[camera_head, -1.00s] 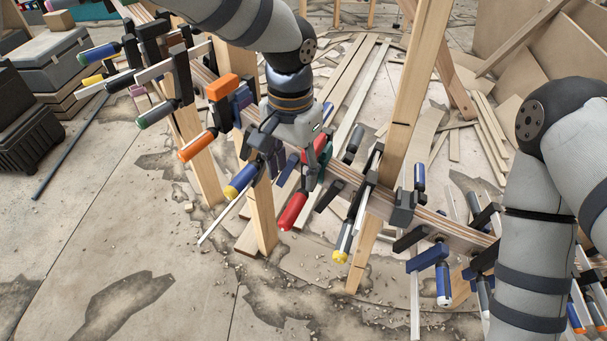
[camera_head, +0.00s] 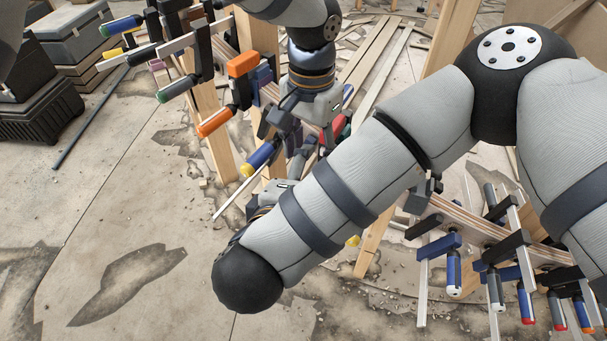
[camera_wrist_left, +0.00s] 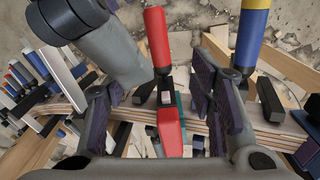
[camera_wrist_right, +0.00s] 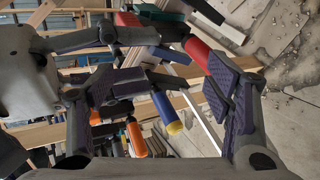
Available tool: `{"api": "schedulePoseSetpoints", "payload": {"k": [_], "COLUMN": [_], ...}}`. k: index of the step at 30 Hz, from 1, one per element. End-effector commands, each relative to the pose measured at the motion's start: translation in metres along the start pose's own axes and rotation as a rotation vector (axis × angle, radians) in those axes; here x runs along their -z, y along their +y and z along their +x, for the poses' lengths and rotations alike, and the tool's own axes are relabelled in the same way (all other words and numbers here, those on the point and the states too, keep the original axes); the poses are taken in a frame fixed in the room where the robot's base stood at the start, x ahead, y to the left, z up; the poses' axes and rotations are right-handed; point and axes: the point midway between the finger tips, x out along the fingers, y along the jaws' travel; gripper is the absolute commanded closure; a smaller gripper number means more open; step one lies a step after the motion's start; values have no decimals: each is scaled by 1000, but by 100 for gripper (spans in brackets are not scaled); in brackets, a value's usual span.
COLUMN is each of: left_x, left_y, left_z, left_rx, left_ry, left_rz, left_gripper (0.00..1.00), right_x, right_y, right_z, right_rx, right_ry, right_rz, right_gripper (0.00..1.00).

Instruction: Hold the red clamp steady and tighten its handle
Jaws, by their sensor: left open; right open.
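The red clamp sits on the curved wooden stringer. In the left wrist view its red handle (camera_wrist_left: 158,38) and red body (camera_wrist_left: 170,130) lie between the pads of my left gripper (camera_wrist_left: 160,105), which is open around the clamp. In the head view my left gripper (camera_head: 308,128) hangs over the stringer, and only a small red part (camera_head: 338,125) of the clamp shows. My right gripper (camera_wrist_right: 168,90) is open. In its view the red handle (camera_wrist_right: 197,52) is ahead, close to the right-hand finger. Whether they touch cannot be told.
A blue clamp handle with a yellow end (camera_wrist_right: 165,108) lies across the right gripper's opening. An orange-handled clamp (camera_head: 215,122) stands to the left. Several blue and grey clamps (camera_head: 450,255) line the stringer (camera_head: 455,215) at right. The floor at front left is clear.

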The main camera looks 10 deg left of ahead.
Motion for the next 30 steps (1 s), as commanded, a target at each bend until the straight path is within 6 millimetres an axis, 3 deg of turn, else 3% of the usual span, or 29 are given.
{"api": "schedulePoseSetpoints", "payload": {"k": [5, 8, 19, 24, 30], "left_x": [0, 0, 0, 0, 0], "left_y": [0, 0, 0, 0, 0], "left_z": [0, 0, 0, 0, 0], "left_rx": [0, 0, 0, 0, 0], "left_ry": [0, 0, 0, 0, 0], "left_rz": [0, 0, 0, 0, 0], "left_gripper": [50, 50, 50, 50, 50], "right_x": [0, -2, -7, -7, -7], "right_y": [12, 14, 22, 24, 25], "right_z": [-12, 1, 85, 102, 104], "right_rx": [-103, -109, -107, -107, -108], "right_ry": [-48, -55, -53, -50, -48], "right_rz": [107, 117, 113, 111, 110], "right_gripper": [28, 28, 28, 28, 28]}}
